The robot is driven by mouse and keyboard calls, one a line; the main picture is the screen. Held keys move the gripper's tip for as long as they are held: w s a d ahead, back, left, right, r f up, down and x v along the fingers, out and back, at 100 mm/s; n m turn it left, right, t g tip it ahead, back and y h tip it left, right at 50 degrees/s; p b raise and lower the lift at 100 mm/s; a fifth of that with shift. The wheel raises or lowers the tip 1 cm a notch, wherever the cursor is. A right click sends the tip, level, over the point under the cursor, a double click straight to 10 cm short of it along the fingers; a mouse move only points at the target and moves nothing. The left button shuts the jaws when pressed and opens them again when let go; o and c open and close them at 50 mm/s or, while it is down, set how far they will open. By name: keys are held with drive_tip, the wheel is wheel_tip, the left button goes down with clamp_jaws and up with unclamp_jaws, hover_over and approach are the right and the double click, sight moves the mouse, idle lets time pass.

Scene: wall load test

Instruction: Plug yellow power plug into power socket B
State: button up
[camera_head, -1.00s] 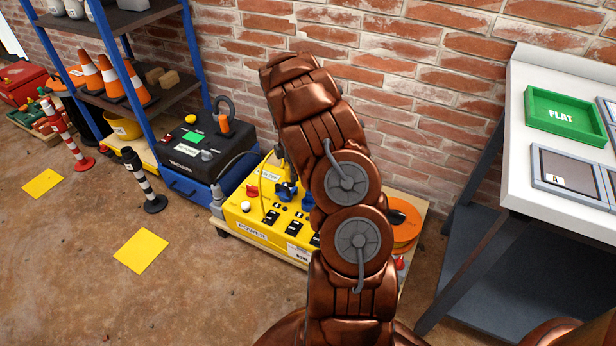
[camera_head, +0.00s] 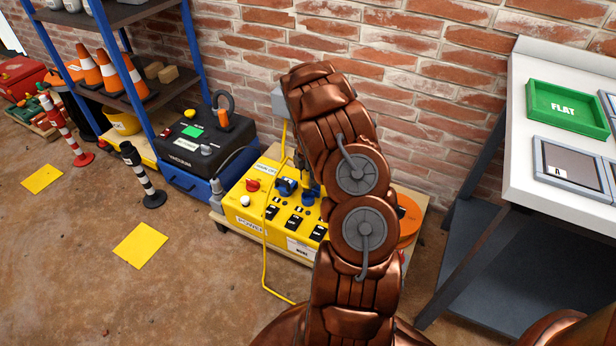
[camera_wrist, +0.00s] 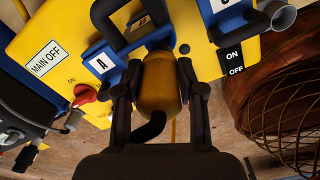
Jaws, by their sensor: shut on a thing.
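My gripper (camera_wrist: 161,90) is shut on the yellow power plug (camera_wrist: 160,80), with one finger on each side of its rounded body. A black cable end bends out of the plug toward me. The plug's front end is at the blue socket parts on the yellow power box (camera_wrist: 190,30); I cannot tell whether it is inserted. A blue socket plate labelled A (camera_wrist: 101,63) is just left of the plug. Another blue plate with a cut-off label (camera_wrist: 222,5) is at the upper right. In the head view my arm hides the plug, and the power box (camera_head: 246,212) shows beside it.
A red knob (camera_wrist: 84,95) and an ON/OFF switch (camera_wrist: 233,61) flank the plug. An orange reel (camera_head: 408,222) stands right of the power box. The black vacuum unit (camera_head: 205,140) is on its left. A yellow cable (camera_head: 265,270) hangs over the front to the floor.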

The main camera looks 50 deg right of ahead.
sight(309, 190)
wheel_tip(309, 190, down, 2)
drive_tip(key=shift+b, duration=0.45)
drive_tip(key=shift+f, duration=1.4)
drive_tip(key=shift+a, duration=0.1)
drive_tip(key=shift+d+f+p, duration=0.2)
drive_tip(key=shift+f+p, duration=0.45)
drive_tip(key=shift+p, duration=0.25)
drive_tip(key=o, duration=1.3)
drive_tip(key=o, duration=0.5)
drive_tip(key=shift+c, duration=0.2)
